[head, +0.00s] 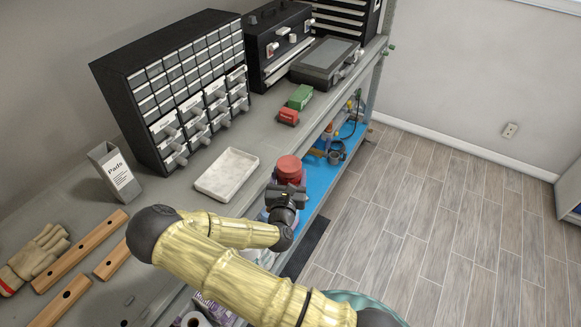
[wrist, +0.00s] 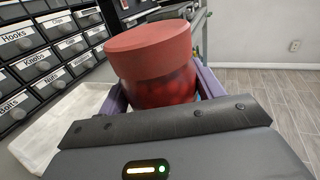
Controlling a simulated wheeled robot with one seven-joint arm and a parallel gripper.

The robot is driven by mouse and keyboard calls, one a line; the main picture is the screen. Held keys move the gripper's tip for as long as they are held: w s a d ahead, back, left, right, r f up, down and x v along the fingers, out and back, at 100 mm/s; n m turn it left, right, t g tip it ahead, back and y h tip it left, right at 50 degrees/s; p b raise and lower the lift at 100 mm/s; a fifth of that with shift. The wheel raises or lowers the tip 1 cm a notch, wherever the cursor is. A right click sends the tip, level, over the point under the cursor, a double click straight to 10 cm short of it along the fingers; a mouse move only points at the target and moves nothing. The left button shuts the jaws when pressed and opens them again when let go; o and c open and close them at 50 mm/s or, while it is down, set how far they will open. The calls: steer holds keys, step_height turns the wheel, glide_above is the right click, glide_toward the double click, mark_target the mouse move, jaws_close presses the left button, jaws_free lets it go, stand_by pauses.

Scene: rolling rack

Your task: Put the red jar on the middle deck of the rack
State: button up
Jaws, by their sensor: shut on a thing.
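The red jar (head: 289,165) has a lighter red flat lid and a see-through body with round red contents. It is upright at the bench's front edge in the head view. My gripper (head: 289,182) is shut on it, with a purple finger on each side of the jar in the wrist view (wrist: 158,75). The jar's lower part is hidden behind my gripper, so I cannot tell whether it touches the bench. No rack with a middle deck is clearly seen; only part of a pale unit with blue (head: 570,195) shows at the right edge.
The grey bench (head: 255,125) holds a pale tray (head: 226,174), drawer cabinet (head: 175,90), green box (head: 301,97), small red item (head: 288,117), wooden bars and a glove. A blue lower shelf (head: 338,150) carries items. The wooden floor (head: 450,200) at right is clear.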

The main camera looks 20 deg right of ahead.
step_height(320, 180, down, 12)
steer(key=s+n+t+y+b, duration=0.1)
steer(key=s+n+y+b, duration=0.1)
steer(key=n+y, duration=0.2)
steer(key=y, duration=0.2)
steer(key=shift+s+a+r+y, duration=0.25)
steer(key=shift+s+y, duration=0.1)
steer(key=shift+y, duration=0.05)
